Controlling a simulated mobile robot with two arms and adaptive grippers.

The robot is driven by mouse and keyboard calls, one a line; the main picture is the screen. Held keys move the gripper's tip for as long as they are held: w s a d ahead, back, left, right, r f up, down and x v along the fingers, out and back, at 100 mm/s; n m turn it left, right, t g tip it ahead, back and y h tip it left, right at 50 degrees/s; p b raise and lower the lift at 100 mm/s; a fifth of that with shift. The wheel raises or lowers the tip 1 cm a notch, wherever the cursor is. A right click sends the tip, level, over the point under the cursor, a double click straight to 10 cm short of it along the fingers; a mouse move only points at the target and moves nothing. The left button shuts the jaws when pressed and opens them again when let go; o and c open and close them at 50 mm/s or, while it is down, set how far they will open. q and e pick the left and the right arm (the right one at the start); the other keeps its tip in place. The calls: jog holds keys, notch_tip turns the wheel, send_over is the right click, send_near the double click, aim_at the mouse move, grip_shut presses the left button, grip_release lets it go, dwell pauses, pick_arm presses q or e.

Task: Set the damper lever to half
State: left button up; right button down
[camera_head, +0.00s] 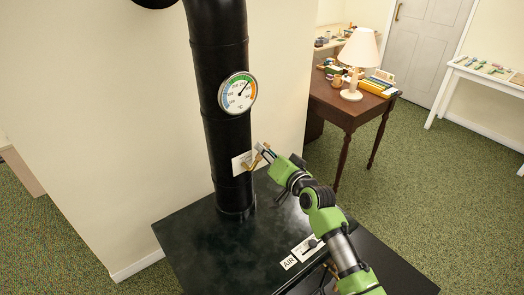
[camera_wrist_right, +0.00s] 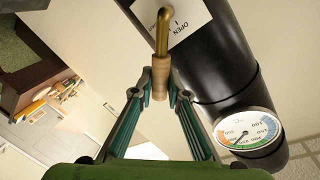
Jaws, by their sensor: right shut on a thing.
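The damper lever is a brass rod (camera_wrist_right: 163,30) with a wooden handle (camera_wrist_right: 160,80), mounted on the black stovepipe (camera_head: 215,60). A white label plate (camera_head: 240,166) sits behind it on the pipe; in the right wrist view the plate (camera_wrist_right: 185,18) reads "OPEN" upside down, with its other markings cut off. My right gripper (camera_head: 265,153) is at the lever beside the pipe. In the right wrist view its fingers (camera_wrist_right: 160,94) are shut on the wooden handle, one on each side. My left gripper is not in view.
A round dial gauge (camera_head: 238,92) is on the pipe above the lever. The black stove top (camera_head: 195,245) lies below, with an "AIR" label (camera_head: 289,262) near its front. A wooden table (camera_head: 340,108) with a lamp (camera_head: 357,60) stands at the back right.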

jog(key=shift+s+a+f, duration=0.15)
jog(key=shift+a+f, duration=0.2)
jog(key=shift+f, duration=0.25)
jog(key=c, duration=2.3)
grip_release()
jog(key=shift+c, duration=0.2)
jog(key=o, duration=0.4)
jog(key=shift+a+r, duration=0.1)
jog(key=shift+c, duration=0.2)
jog(key=shift+s+a+r, duration=0.1)
jog(key=shift+a+r, duration=0.05)
jog(key=shift+r, duration=0.15)
jog(key=a+v, duration=0.1)
jog(key=v, duration=1.1)
jog(key=shift+s+r, duration=0.2)
jog(key=shift+s, duration=0.25)
jog(key=shift+d, duration=0.2)
